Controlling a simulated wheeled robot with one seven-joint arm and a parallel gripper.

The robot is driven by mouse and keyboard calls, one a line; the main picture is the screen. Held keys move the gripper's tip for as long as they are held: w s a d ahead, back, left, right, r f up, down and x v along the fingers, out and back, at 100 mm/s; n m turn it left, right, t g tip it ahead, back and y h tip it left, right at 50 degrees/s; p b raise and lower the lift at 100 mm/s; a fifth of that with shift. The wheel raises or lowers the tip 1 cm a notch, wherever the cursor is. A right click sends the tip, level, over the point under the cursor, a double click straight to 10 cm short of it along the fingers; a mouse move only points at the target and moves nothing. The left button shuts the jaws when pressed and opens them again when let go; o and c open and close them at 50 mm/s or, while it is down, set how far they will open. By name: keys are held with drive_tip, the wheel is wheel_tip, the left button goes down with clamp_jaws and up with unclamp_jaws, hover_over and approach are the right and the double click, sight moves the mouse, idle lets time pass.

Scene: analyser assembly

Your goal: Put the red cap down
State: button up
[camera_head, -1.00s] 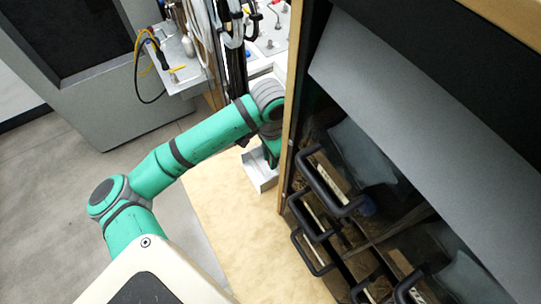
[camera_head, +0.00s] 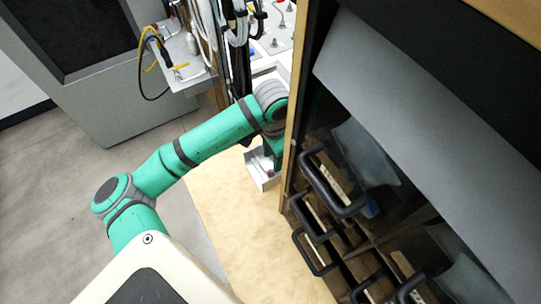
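My green arm reaches from the lower left across the wooden worktop (camera_head: 240,225) to the edge of the dark cabinet.
The cabinet (camera_head: 288,130) with dark drawer handles (camera_head: 325,185) fills the right side. A grey shelf (camera_head: 187,75) with cables and a yellow-handled tool stands at the back. The front part of the worktop is clear.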

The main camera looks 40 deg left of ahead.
wheel_tip(320, 180, up, 13)
drive_tip(key=shift+a, duration=0.2)
drive_tip(key=shift+f, duration=0.15)
idle(0.6)
